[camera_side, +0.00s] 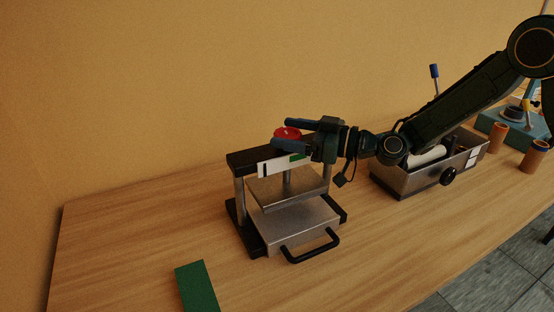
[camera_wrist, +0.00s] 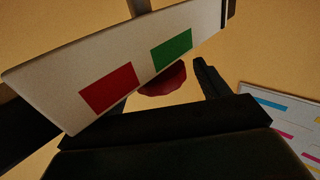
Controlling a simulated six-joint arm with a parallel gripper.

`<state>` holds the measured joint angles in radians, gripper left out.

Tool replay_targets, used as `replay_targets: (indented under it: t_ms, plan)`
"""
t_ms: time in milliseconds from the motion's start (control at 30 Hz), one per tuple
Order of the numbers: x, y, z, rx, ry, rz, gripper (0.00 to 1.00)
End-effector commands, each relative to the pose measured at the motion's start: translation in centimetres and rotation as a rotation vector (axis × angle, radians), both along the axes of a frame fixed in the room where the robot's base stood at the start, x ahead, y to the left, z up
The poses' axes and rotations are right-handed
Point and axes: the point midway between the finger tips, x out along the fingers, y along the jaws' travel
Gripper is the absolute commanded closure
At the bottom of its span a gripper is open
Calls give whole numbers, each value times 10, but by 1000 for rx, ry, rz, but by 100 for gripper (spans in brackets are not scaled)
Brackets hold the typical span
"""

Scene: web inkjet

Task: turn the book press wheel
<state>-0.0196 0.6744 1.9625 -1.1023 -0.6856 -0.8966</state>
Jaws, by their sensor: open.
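The book press (camera_side: 290,210) stands on the bench, with a dark top beam, metal posts and a flat metal plate. Its red wheel (camera_side: 288,133) sits at the top. My gripper (camera_side: 280,132) is open, reaching in from the right, with one blue-tipped finger on each side of the wheel in the side view. I cannot tell whether either finger touches it. In the wrist view the wheel (camera_wrist: 163,80) shows as a dark red disc, partly hidden by a white panel (camera_wrist: 120,65) with red and green patches. One dark finger (camera_wrist: 208,80) shows to its right.
A black handle (camera_side: 312,250) sticks out at the press's front. A green block (camera_side: 196,287) lies on the wooden bench (camera_side: 120,240) at front left. A metal box (camera_side: 405,180) with a black knob and two brown cylinders (camera_side: 497,137) stand to the right. The bench's left is clear.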

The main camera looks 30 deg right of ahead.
Motion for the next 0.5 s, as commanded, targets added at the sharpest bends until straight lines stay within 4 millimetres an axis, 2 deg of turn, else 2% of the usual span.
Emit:
replay_targets:
  t_ms: [500]
  plan:
    - [-56, -57, -1, 0, 4, -4, 26]
